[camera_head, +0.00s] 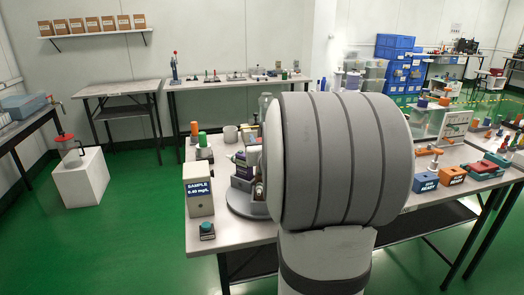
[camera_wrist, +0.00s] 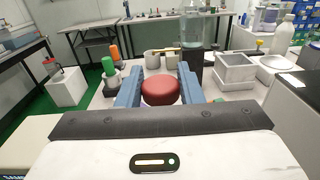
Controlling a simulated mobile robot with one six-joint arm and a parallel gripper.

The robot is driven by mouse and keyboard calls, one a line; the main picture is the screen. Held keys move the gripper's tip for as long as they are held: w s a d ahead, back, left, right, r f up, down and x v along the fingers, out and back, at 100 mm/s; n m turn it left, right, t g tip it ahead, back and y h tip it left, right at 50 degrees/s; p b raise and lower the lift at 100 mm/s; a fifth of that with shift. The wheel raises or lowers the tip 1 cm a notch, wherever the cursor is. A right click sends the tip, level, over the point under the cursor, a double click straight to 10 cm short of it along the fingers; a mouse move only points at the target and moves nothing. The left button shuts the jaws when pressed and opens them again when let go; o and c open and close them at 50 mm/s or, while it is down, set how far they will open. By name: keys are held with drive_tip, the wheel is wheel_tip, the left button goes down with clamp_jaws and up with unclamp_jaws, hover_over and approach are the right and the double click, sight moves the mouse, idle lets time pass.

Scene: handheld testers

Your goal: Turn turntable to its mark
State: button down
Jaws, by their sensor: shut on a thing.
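The turntable (camera_head: 240,203) is a grey round disc on the bench, carrying several small items; my arm hides its right part in the head view. My gripper (camera_wrist: 160,80) shows in the wrist view as two blue fingers, one on each side of a round red knob (camera_wrist: 160,92). The fingers are shut on this knob. I cannot tell from the views how the knob joins the turntable. My gripper is hidden behind my arm in the head view. I cannot make out the turntable's mark.
A sample box (camera_head: 199,190) and a teal button (camera_head: 207,230) stand left of the turntable. Green (camera_wrist: 109,70) and orange-topped (camera_wrist: 115,53) bottles stand beyond the knob, with a grey square container (camera_wrist: 234,70) to the right. Blue and orange boxes (camera_head: 452,175) sit on the bench's right.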

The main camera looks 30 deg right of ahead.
drive_tip(key=shift+s+d+f+b, duration=0.1)
drive_tip(key=shift+f+b, duration=0.05)
drive_tip(key=shift+b, duration=0.2)
idle(0.3)
drive_tip(key=c, duration=1.2)
unclamp_jaws()
drive_tip(key=shift+s, duration=0.15)
drive_tip(key=shift+o, duration=0.8)
drive_tip(key=v, duration=0.7)
drive_tip(key=shift+s+p, duration=0.35)
drive_tip(key=shift+p, duration=0.05)
drive_tip(key=shift+c, duration=0.2)
